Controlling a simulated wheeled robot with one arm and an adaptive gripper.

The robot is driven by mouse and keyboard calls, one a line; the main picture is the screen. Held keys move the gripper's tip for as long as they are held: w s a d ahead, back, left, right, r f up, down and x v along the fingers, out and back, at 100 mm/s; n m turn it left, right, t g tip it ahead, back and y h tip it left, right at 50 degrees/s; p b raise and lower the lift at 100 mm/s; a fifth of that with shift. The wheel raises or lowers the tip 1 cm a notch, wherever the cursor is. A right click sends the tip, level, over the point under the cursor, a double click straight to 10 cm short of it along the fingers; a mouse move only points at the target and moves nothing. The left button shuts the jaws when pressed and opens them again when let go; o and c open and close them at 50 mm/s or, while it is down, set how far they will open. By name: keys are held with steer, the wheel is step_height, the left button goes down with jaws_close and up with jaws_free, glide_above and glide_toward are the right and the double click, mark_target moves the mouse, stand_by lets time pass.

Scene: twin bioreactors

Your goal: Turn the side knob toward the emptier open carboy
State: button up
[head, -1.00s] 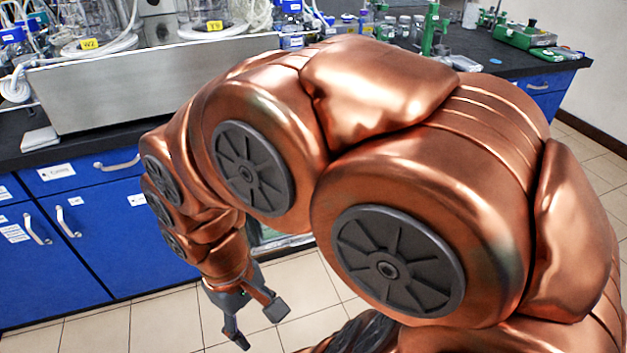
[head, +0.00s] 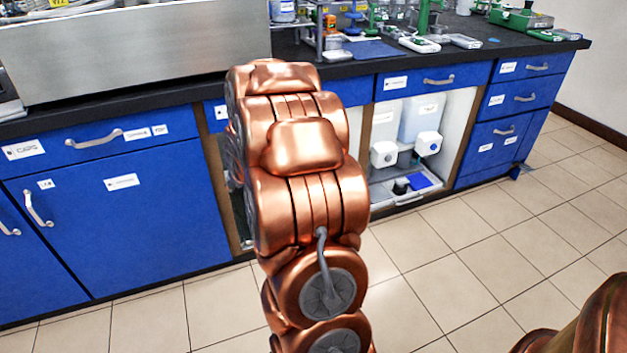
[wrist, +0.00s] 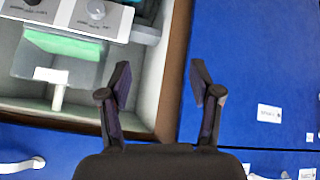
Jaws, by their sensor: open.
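In the wrist view my gripper (wrist: 161,82) is open and empty, its fingers over the brown edge of an open cabinet bay. A clear container (wrist: 62,62) with green contents shows left of it, apart from the fingers. A pale panel with a round knob (wrist: 96,10) is at the top left; its marks are too small to read. In the head view a translucent carboy (head: 423,115) and a paler vessel (head: 386,122) stand in the open bay, with white boxes in front. Their fill levels are unclear. My arm hides my gripper and part of the bay there.
Blue cabinet fronts (head: 125,200) with handles flank the bay. A steel enclosure (head: 130,50) and lab gear stand on the black bench (head: 470,55). In the bay's right part is a tray (head: 412,190). The tiled floor (head: 480,250) is clear at the right.

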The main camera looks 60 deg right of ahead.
steer(key=w+d+f+t+h+b, duration=0.1)
steer(key=d+f+b, duration=0.15)
steer(key=d, duration=0.35)
steer(key=w+d+f+t+b, duration=0.1)
steer(key=d+f, duration=0.3)
steer(key=d, duration=0.1)
steer(key=s+d+f+m+t+h+b, duration=0.1)
steer(key=s+d+f+t+h+b, duration=0.2)
steer(key=d, duration=0.4)
steer(key=s+d+f+t+b, duration=0.1)
steer(key=s+d+f+b, duration=0.15)
steer(key=d+f, duration=0.3)
steer(key=s+d+f+m+t+h+b, duration=0.1)
steer(key=s+d+f+t+h+b, duration=0.2)
steer(key=d, duration=0.4)
steer(key=w+d+g+y+b, duration=0.1)
steer(key=w+d+b, duration=0.1)
steer(key=w+d, duration=0.2)
steer(key=shift+w, duration=0.85)
steer(key=shift+d+f, duration=0.1)
steer(key=shift+c, duration=0.2)
steer(key=c, duration=1.1)
